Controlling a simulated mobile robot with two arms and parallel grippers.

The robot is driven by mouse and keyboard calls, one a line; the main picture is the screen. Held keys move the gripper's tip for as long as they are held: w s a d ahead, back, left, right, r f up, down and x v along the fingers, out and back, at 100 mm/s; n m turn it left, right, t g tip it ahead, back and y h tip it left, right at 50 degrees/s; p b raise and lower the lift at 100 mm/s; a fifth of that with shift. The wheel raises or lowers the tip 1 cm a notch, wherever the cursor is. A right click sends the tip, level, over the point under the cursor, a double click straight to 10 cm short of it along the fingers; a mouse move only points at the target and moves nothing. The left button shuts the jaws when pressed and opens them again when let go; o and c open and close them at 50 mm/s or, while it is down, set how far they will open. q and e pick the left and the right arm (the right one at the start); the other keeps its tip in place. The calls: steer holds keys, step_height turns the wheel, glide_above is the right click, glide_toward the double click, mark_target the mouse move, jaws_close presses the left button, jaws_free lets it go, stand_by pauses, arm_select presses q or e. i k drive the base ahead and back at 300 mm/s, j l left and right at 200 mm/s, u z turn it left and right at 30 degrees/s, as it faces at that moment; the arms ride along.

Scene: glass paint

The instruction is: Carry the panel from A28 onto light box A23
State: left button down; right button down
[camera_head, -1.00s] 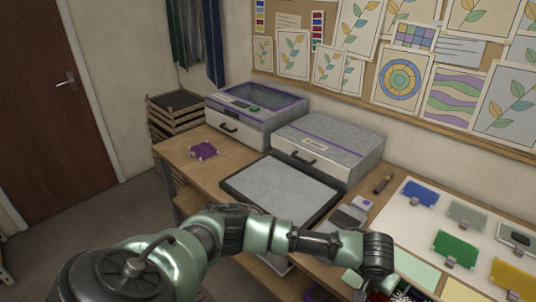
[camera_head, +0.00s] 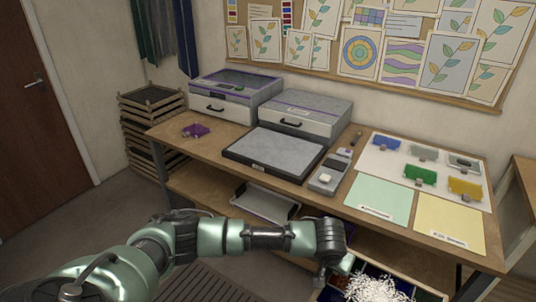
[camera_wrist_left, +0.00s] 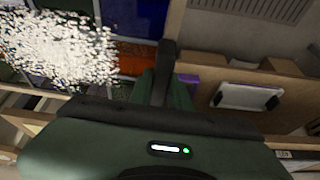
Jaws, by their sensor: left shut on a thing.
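The flat box with a dark frame and pale top (camera_head: 273,153), likely the light box, lies bare on the bench; its label is too small to read. My left gripper (camera_head: 322,276) is low in front of the bench, beside an open tray or drawer (camera_head: 425,291) with coloured compartments. In the left wrist view a dark finger (camera_wrist_left: 165,72) stands against green material. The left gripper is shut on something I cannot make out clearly. White speckled stuff (camera_head: 368,289) covers part of the tray; it also shows in the wrist view (camera_wrist_left: 60,48). My right gripper is not in view.
Mint (camera_head: 380,198) and yellow (camera_head: 450,223) sheets and several coloured plates with clips lie on the bench's right. Two grey boxes (camera_head: 303,116) stand behind the light box. A purple item (camera_head: 196,130) lies at left. A shallow tray (camera_head: 265,201) sits on the lower shelf.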

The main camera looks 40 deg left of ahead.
mark_target(276, 149)
steer(key=j, duration=1.35)
steer(key=j+u, duration=0.15)
steer(key=j, duration=1.2)
steer(key=i+j, duration=0.1)
steer(key=i, duration=1.45)
